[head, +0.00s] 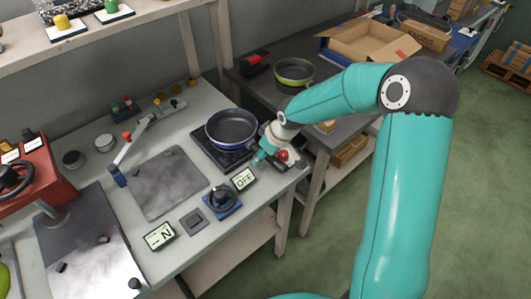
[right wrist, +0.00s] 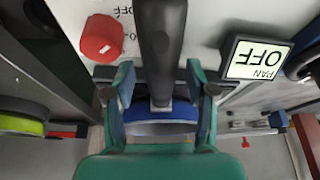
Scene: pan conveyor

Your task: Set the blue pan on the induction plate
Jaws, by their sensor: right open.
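The blue pan (head: 232,131) appears to sit over the black induction plate (head: 210,157) in the head view; its underside is hidden, so contact cannot be told. My right gripper (head: 262,158) is beside the pan on its right, at the handle. In the right wrist view the dark handle (right wrist: 162,45) runs between the two open teal fingers of my right gripper (right wrist: 161,85), and part of the blue pan (right wrist: 160,128) shows beyond them. The fingers look apart from the handle. My left gripper is not in view.
A display (head: 244,179) reading OFF and a blue-based knob (head: 221,199) stand in front of the plate. A red button (right wrist: 101,38) is close to my right gripper. A green pan (head: 294,72) and a cardboard box (head: 368,45) are on the dark table behind.

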